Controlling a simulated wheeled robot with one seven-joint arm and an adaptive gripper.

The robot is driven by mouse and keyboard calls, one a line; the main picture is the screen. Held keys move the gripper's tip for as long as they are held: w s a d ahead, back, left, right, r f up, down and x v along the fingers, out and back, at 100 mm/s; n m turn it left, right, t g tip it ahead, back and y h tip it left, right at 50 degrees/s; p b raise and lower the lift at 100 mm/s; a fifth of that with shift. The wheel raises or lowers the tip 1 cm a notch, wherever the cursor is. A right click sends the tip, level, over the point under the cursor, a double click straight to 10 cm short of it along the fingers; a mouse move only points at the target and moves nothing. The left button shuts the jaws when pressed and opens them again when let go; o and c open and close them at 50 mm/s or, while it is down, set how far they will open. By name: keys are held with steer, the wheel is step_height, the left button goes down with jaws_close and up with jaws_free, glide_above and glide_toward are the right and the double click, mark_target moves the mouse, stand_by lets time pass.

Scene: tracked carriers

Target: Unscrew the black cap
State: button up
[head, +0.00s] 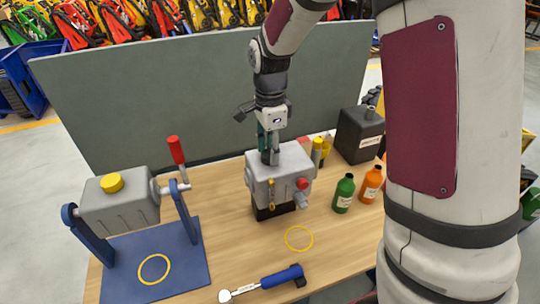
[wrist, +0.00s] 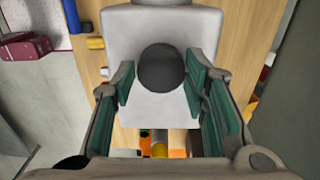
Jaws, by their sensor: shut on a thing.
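The black cap (wrist: 161,68) is round and dark, on top of a light grey housing (head: 280,165). The housing's pale top also shows in the wrist view (wrist: 178,24). My gripper (head: 268,156) points down from above onto the housing's top. In the wrist view my gripper's green-padded fingers (wrist: 160,82) stand on either side of the cap, and it is shut on the cap. The cap's lower side and thread are hidden. In the head view the fingers mostly cover the cap.
The housing's front has a red knob (head: 302,184) and a grey spout. Green (head: 343,196) and orange (head: 371,186) bottles and a black canister (head: 358,138) stand right. A blue-handled tool (head: 270,282) lies in front. A crank-handled grey drum (head: 120,205) stands left. A grey panel (head: 160,105) stands behind.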

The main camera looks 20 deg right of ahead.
steer(key=n, duration=0.3)
steer(key=shift+r+p, duration=0.1)
steer(key=shift+p, duration=0.2)
steer(key=n, duration=0.4)
steer(key=shift+p, duration=0.35)
steer(key=shift+w+n, duration=0.1)
steer(key=shift+n, duration=1.3)
steer(key=n+p, duration=0.1)
steer(key=n, duration=0.4)
steer(key=n+p, duration=0.1)
steer(key=n, duration=0.3)
steer(key=shift+a+n, duration=0.1)
steer(key=shift+n, duration=0.3)
